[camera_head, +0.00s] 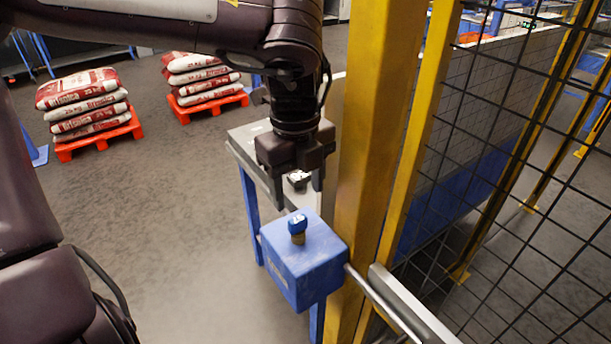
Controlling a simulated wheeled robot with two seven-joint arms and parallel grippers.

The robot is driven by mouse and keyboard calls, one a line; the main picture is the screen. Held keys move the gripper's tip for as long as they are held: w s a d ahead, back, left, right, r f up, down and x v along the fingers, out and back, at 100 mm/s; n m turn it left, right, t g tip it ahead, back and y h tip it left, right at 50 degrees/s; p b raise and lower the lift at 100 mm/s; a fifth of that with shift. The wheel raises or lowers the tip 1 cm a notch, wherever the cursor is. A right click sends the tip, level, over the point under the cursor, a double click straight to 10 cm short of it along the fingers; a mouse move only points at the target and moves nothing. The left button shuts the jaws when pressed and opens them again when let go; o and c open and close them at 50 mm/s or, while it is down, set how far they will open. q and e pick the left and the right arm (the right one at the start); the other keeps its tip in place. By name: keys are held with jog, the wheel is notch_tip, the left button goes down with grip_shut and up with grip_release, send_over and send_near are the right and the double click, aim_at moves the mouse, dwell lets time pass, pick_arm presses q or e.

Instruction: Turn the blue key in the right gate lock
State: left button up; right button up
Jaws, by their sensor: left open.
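The blue key (298,224) stands upright in a brass-coloured cylinder on top of the blue gate lock box (303,262). The lock box sits at the yellow gate post, in the middle of the head view. My left gripper (297,196) points down just above and behind the key. Its fingers are apart, with nothing between them that I can make out. It looks apart from the key, though the exact gap is hard to judge. My right gripper is not in view.
A yellow post (376,130) stands right beside the lock and gripper. Black mesh fencing (520,150) fills the right. A metal bar (380,300) runs from the lock. A grey-topped table (243,138) stands behind. Sacks (85,103) lie on red pallets at the left.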

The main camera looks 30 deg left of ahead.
aim_at(298, 218)
pick_arm(q)
jog(key=shift+s+f, duration=0.25)
jog(key=shift+f, duration=0.35)
notch_tip(298, 218, down, 6)
jog(key=shift+r+p, duration=0.15)
jog(key=shift+p, duration=0.95)
jog(key=shift+f, duration=0.45)
jog(key=shift+c, duration=0.2)
jog(key=c, duration=1)
